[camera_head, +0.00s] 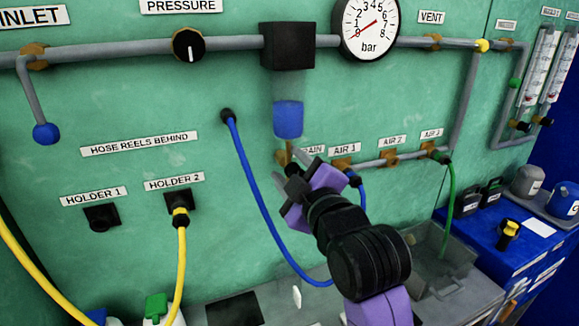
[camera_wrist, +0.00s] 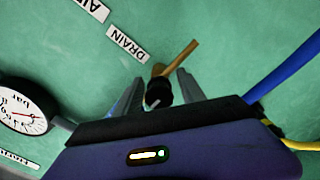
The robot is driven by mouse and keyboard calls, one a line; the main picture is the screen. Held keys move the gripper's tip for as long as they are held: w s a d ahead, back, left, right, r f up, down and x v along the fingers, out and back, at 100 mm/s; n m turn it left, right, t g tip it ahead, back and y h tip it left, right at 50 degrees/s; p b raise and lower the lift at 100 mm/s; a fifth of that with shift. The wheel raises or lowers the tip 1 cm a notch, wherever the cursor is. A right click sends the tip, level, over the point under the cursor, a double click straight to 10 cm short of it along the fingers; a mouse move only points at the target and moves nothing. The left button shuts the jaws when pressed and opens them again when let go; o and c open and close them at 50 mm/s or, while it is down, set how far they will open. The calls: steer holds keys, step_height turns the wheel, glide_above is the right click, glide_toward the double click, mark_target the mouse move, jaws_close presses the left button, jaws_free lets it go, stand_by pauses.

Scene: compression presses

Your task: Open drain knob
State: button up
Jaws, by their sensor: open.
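In the head view my gripper (camera_head: 298,172) is just below the filter bowl (camera_head: 288,118), which holds blue liquid. There it hides the knob and part of the DRAIN label (camera_head: 313,149). The whole DRAIN label (camera_wrist: 127,43) shows in the wrist view.
A blue hose (camera_head: 258,185) hangs left of my gripper. A pressure gauge (camera_head: 370,24) and a pressure knob (camera_head: 188,45) are above. A grey bin (camera_head: 440,282) is below right.

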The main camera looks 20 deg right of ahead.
steer(key=shift+c, duration=0.5)
jaws_close()
steer(key=m+p, duration=0.1)
steer(key=m, duration=0.2)
steer(key=shift+r+m+p, duration=0.1)
steer(key=shift+m+p, duration=0.2)
steer(key=m+p, duration=0.1)
steer(key=m, duration=0.4)
steer(key=shift+p, duration=0.35)
steer(key=m+p, duration=0.1)
steer(key=m, duration=0.4)
steer(key=shift+d, duration=0.1)
steer(key=shift+m, duration=2.2)
steer(key=shift+d, duration=0.1)
